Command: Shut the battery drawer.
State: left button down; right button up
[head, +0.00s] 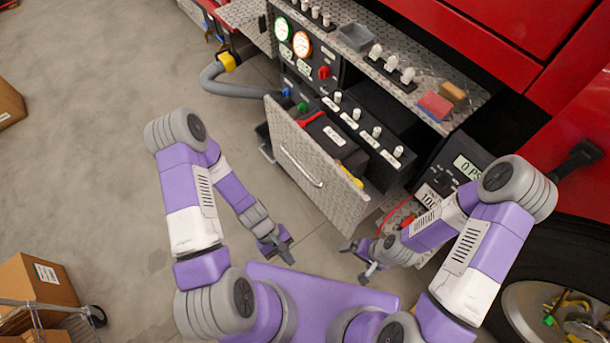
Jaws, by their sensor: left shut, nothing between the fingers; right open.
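The battery drawer (318,175) stands pulled out from the pump panel, with its diamond-plate front facing me and a bar handle on it. A dark battery (338,142) and a red item show inside behind the front. My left gripper (284,254) is shut and empty, below the left part of the drawer front and apart from it. My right gripper (358,262) is open and empty, below the right part of the drawer front, apart from it. The far inside of the drawer is hidden.
The panel (310,65) with gauges and switches rises behind the drawer. A grey hose (222,88) hangs at the left. A pressure readout box (455,165) with a red cable stands at the right. Cardboard boxes (38,285) sit at lower left. The floor left of the drawer is clear.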

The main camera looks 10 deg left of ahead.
pick_arm(q)
jog(key=w+d+f+n+t+h+b, duration=0.1)
jog(key=w+f+n+h+b, duration=0.15)
jog(key=n+h, duration=0.3)
jog(key=n+t+y+b, duration=0.1)
jog(key=n+t+b, duration=0.5)
jog(key=n+t, duration=0.95)
send_near(306, 167)
jog(key=shift+m+t, duration=0.55)
jog(key=shift+m, duration=0.25)
jog(key=x, duration=0.2)
jog(key=b+x, duration=0.1)
jog(key=x, duration=0.1)
jog(key=b+x, duration=0.1)
jog(key=x, duration=0.1)
jog(key=shift+s+d+f, duration=0.2)
jog(key=shift+d+f, duration=0.1)
jog(key=shift+w+d+r, duration=0.1)
jog(key=shift+w+d, duration=0.15)
jog(key=shift+w, duration=0.1)
pick_arm(e)
notch_tip(306, 167, down, 12)
jog(key=shift+f, duration=0.1)
